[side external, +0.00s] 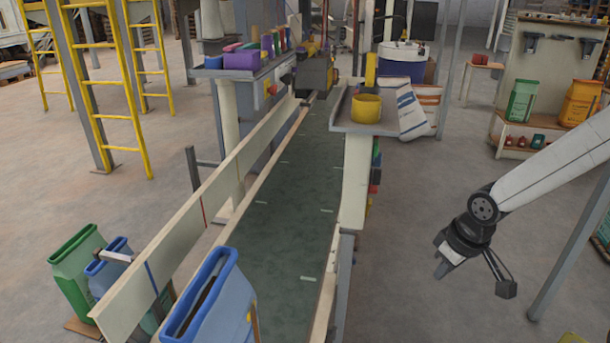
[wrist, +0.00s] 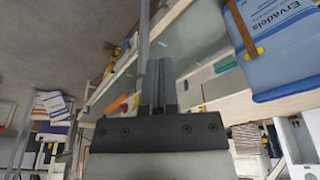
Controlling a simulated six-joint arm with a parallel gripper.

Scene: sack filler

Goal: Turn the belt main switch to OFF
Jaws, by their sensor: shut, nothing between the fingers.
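My gripper (side external: 441,270) hangs to the right of the belt conveyor (side external: 285,215), in open space and touching nothing. In the wrist view its fingers (wrist: 158,82) are together, with nothing between them. Small red, green and blue parts (side external: 375,165) sit on the right side of the conveyor below the shelf. A small red-and-yellow part (side external: 271,89) is on the panel at the left. I cannot tell which of these is the belt main switch, or its position. The wrist view shows a blurred orange-red part (wrist: 121,103) on the conveyor side.
A yellow cup (side external: 366,108) stands on the shelf beside the belt. A blue sack (side external: 208,300) is at the belt's near end; its printed side shows in the wrist view (wrist: 270,40). A grey post (side external: 575,250) is right of my gripper. The floor between conveyor and gripper is clear.

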